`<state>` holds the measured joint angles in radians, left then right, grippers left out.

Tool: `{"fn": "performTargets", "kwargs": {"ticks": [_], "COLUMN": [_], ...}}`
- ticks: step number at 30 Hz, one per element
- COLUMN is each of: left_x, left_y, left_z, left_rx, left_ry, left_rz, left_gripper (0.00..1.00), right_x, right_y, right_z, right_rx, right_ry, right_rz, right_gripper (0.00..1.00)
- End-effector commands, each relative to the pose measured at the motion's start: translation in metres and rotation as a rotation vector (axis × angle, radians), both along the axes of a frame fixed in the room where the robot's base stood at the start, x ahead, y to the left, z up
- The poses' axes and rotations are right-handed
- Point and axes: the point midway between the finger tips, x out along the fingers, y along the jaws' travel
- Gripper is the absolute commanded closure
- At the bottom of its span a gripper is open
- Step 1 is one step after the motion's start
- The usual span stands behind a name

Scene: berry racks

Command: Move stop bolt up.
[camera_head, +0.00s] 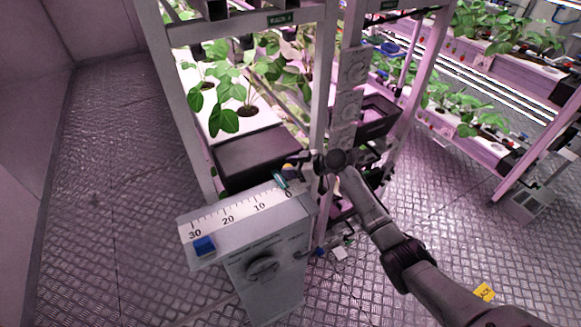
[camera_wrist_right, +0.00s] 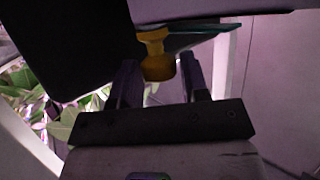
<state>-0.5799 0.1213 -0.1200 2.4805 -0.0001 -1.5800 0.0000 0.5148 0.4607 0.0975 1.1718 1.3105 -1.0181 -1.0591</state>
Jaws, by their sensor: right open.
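A yellow bolt with a round head (camera_wrist_right: 157,62) sits in front of my right gripper in the right wrist view. In the head view a small bit of yellow (camera_head: 288,167) shows at the 0 end of the scale, close to the gripper. My right gripper (camera_head: 297,168) is open. Its two dark fingers (camera_wrist_right: 158,80) stand one on each side of the bolt's head, with a gap visible. Whether a finger touches it, I cannot tell. A teal pointer (camera_head: 280,180) lies near 0 and also shows behind the bolt in the wrist view (camera_wrist_right: 205,28). My left gripper is out of view.
The grey box (camera_head: 262,240) carries a white scale (camera_head: 245,208) from 30 to 0, a blue block (camera_head: 204,245) near 30, and a dark knob (camera_head: 263,268) on its front. A black tray (camera_head: 250,158) and rack posts stand close behind. Floor to the left is clear.

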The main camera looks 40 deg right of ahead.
Motion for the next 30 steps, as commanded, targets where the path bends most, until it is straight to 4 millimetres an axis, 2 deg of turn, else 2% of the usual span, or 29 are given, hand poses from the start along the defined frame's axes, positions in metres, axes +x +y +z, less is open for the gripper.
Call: {"fn": "performTargets", "kwargs": {"ticks": [2,14,20,23,27,30], "left_x": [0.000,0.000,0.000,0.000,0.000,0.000], "left_y": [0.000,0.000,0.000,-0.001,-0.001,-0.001], "left_z": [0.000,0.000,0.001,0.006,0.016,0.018], "left_rx": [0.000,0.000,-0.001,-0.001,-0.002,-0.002], "left_ry": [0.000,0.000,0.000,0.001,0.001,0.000], "left_rz": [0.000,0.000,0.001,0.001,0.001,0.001], "left_gripper": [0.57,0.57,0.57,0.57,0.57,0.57], "right_x": [0.000,0.000,0.000,0.000,0.000,0.000], "right_y": [0.000,0.000,0.000,-0.001,-0.001,0.000], "right_z": [0.000,0.000,0.002,0.014,0.039,0.046], "right_rx": [0.000,0.000,-0.001,-0.002,-0.002,-0.001], "right_ry": [0.000,0.000,-0.001,-0.004,-0.004,-0.002], "right_rz": [0.000,0.000,-0.001,0.001,0.002,0.002], "right_gripper": [0.61,1.00,1.00,1.00,1.00,1.00]}}
